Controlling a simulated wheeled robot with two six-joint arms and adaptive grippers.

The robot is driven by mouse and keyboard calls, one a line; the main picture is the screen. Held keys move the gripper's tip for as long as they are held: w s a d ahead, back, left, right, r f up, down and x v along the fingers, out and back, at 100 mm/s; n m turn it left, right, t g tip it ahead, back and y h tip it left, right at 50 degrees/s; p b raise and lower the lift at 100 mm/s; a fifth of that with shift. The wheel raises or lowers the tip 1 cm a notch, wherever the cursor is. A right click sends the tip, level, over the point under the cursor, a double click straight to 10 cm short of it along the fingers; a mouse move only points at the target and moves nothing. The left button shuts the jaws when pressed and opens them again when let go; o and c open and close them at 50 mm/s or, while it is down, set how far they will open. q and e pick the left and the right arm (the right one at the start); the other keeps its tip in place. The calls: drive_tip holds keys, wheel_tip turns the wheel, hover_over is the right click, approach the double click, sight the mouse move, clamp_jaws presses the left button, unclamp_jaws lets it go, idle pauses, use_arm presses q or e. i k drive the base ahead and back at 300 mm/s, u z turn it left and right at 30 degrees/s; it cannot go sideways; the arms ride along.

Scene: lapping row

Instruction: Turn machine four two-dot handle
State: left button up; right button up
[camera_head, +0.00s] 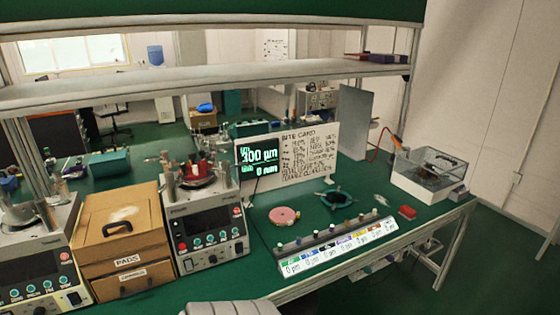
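Two lapping machines stand on the green bench. One machine (208,238) is left of centre, with a dark display, lit buttons and a red piece (196,172) among metal posts on top. The other machine (38,262) is cut off by the left edge. I cannot read which one is machine four, and no two-dot mark is clear enough to make out. Small knobs show low on both front panels. Neither of my grippers is in view.
A wooden box (122,222) labelled PADS stands between the machines. To the right are a display board (290,155), a pink disc (284,216), a strip of coloured labels (335,248), a dark ring-shaped part (336,198), a red block (407,212) and a clear tank (428,172). A shelf (210,82) spans above.

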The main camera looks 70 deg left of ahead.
sight(226, 166)
drive_tip(key=u, duration=0.25)
drive_tip(key=i, duration=1.05)
drive_tip(key=u, duration=1.4)
drive_tip(key=i, duration=0.8)
drive_tip(key=u, duration=0.8)
